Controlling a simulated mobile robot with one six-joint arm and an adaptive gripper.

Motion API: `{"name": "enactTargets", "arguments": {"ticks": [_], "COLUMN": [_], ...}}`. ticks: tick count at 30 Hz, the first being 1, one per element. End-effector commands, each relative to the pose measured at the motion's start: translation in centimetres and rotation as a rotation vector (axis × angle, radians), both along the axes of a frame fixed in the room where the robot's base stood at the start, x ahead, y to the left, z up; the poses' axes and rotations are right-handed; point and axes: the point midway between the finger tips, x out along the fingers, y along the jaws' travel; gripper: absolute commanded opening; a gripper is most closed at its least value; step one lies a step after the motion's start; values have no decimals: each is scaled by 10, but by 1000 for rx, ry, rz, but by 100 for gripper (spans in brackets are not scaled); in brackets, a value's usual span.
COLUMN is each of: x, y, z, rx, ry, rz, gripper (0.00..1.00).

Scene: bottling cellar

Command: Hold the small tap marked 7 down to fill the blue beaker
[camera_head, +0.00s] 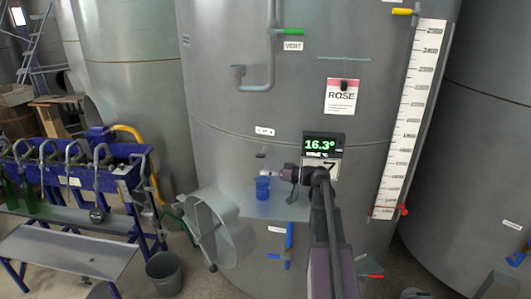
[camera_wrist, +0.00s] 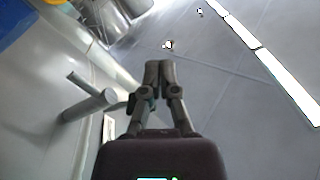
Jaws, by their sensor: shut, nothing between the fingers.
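The blue beaker (camera_head: 262,188) stands upright on a small grey shelf (camera_head: 285,209) at the front of the large tank. A small silver spout (camera_head: 270,173) shows just above it, and I cannot make out its lever. My gripper (camera_head: 286,174) is to the right of the spout and slightly higher than the beaker. The wrist view shows its fingers (camera_wrist: 160,68) shut together and empty. There a silver pipe fitting (camera_wrist: 90,105) sticks out left of the fingers, seemingly apart from them.
A green display (camera_head: 323,143) reading 16.3° is on the tank just above my wrist. A round manhole door (camera_head: 212,228) juts out left of the shelf. A blue-handled valve (camera_head: 289,235) is below it. A blue bottling machine (camera_head: 75,178) stands at left.

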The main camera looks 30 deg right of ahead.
Motion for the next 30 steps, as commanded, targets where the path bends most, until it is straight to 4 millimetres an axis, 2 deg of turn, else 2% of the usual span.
{"name": "enactTargets", "arguments": {"ticks": [1,6,12,18,30], "x": [3,1,-4,-6,-5], "y": [-18,-63,-93,-102,-101], "z": [9,36,54,60,60], "rx": [21,80,115,126,125], "ry": [-49,-208,-318,-352,-352], "rz": [-20,-82,-130,-146,-145], "gripper": [0,0,0,0,0]}}
